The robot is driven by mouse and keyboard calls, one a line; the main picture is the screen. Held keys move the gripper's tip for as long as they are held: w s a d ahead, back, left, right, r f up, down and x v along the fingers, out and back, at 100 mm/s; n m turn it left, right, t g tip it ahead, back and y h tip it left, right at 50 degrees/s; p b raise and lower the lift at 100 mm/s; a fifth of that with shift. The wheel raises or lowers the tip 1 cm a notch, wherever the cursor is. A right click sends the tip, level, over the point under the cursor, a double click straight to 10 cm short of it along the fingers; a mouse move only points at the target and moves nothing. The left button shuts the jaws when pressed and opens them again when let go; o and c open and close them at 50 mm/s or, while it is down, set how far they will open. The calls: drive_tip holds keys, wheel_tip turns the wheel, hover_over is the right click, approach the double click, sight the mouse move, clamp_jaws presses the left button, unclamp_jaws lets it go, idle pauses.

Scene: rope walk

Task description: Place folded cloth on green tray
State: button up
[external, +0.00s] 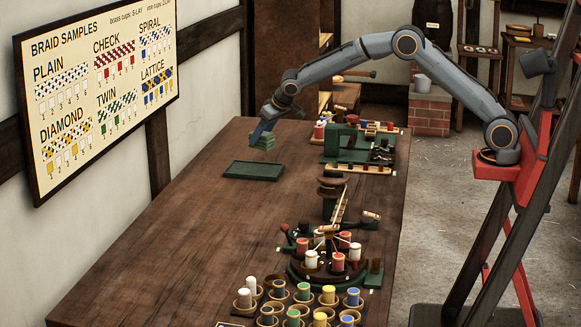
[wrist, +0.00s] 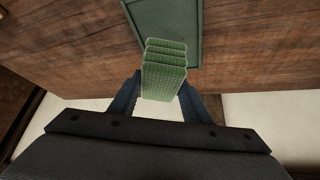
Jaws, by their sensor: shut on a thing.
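The folded cloth (external: 262,140) is a small green checked stack of layers. My gripper (external: 258,137) is shut on it and holds it in the air above the far part of the table. In the wrist view the cloth (wrist: 164,72) sits between my two blue fingers. The green tray (external: 254,171) is flat, low-rimmed and empty on the table, below the cloth in the external view. In the wrist view the tray (wrist: 190,15) shows just beyond the cloth, partly hidden by it and cut by the frame edge.
The wooden table (external: 150,265) is clear to the left and front of the tray. A dark green rack with tools (external: 350,145) stands to the right. A round braiding stand with bobbins (external: 330,250) and several cups of coloured spools (external: 300,305) are nearer. A wall board (external: 95,85) hangs left.

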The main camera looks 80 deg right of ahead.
sight(271, 140)
wheel_tip(271, 140, down, 8)
drive_tip(key=shift+f+p, duration=0.15)
drive_tip(key=shift+p, duration=0.65)
drive_tip(key=shift+f, duration=0.15)
drive_tip(key=o, duration=1.1)
drive_tip(key=shift+c, duration=0.2)
drive_tip(key=shift+r, duration=0.25)
drive_tip(key=b+v, duration=0.2)
drive_tip(key=v, duration=0.9)
drive_tip(key=shift+s+r, duration=0.2)
drive_tip(key=shift+r, duration=0.1)
drive_tip(key=s+a+f+n+g+y, duration=0.1)
drive_tip(key=s+a+f+g, duration=0.1)
drive_tip(key=s, duration=1.3)
drive_tip(key=s+a+f+n+g, duration=0.1)
drive_tip(key=s+a+f+g, duration=0.1)
drive_tip(key=s, duration=1.4)
drive_tip(key=s+a+f+n+g+y, duration=0.1)
drive_tip(key=s+a, duration=0.3)
drive_tip(key=s, duration=1.2)
drive_tip(key=shift+f+n+g+y, duration=0.3)
drive_tip(key=shift+f+n+g, duration=0.1)
drive_tip(key=shift+f+n, duration=0.25)
